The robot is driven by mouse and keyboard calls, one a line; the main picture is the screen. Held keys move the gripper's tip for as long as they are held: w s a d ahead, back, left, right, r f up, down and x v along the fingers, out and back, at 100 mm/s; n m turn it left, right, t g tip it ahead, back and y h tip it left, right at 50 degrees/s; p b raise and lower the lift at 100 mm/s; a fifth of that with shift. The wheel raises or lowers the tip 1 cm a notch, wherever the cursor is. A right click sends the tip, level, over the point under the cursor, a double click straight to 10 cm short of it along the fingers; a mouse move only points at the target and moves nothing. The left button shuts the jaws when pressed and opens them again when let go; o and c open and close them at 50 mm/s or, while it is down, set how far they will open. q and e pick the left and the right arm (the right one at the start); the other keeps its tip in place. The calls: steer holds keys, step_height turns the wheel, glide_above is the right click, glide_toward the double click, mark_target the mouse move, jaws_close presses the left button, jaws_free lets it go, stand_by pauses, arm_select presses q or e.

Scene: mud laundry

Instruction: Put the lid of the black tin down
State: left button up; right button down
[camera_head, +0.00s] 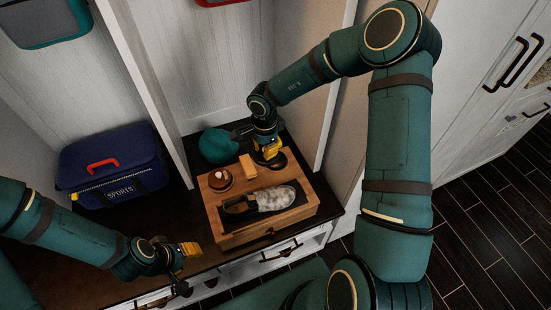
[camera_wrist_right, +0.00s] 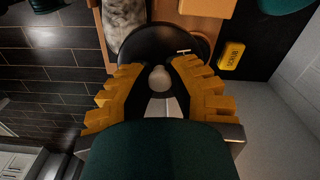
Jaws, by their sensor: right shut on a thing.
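My right gripper (camera_head: 268,155) is at the back right corner of the wooden shoe box. In the right wrist view my right gripper (camera_wrist_right: 158,82) is shut on the lid of the black tin, its yellow fingers on both sides of a pale round knob. The round black lid (camera_wrist_right: 150,42) shows beyond the fingers, and a small T-shaped key sticks out near its edge. The lid also shows in the head view (camera_head: 279,160). I cannot tell whether it touches what is below. My left gripper (camera_head: 180,256) is empty over the bench, left of the box; its opening is unclear.
The wooden box (camera_head: 232,238) carries a dark and grey shoe (camera_head: 270,199), a brown round tin (camera_head: 220,181) and a yellow block (camera_head: 248,166). A teal cap (camera_head: 217,146) lies behind. A blue sports bag (camera_head: 113,165) stands left. A yellow labelled item (camera_wrist_right: 231,55) lies beside the box.

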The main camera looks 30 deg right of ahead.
steer(key=w+d+f+m, duration=0.3)
steer(key=m, duration=0.7)
steer(key=w+d+f+m, duration=0.3)
steer(key=w+d+m, duration=0.1)
steer(key=m, duration=0.6)
steer(key=shift+w+f+m, duration=0.15)
steer(key=shift+w+m, duration=0.1)
steer(key=shift+m, duration=0.05)
step_height(320, 180, down, 6)
steer(key=shift+f+b, duration=0.2)
steer(key=shift+b, duration=0.7)
steer(key=shift+f, duration=1.55)
steer(key=shift+f, duration=0.3)
steer(key=c, duration=1)
jaws_free()
steer(key=shift+r, duration=0.1)
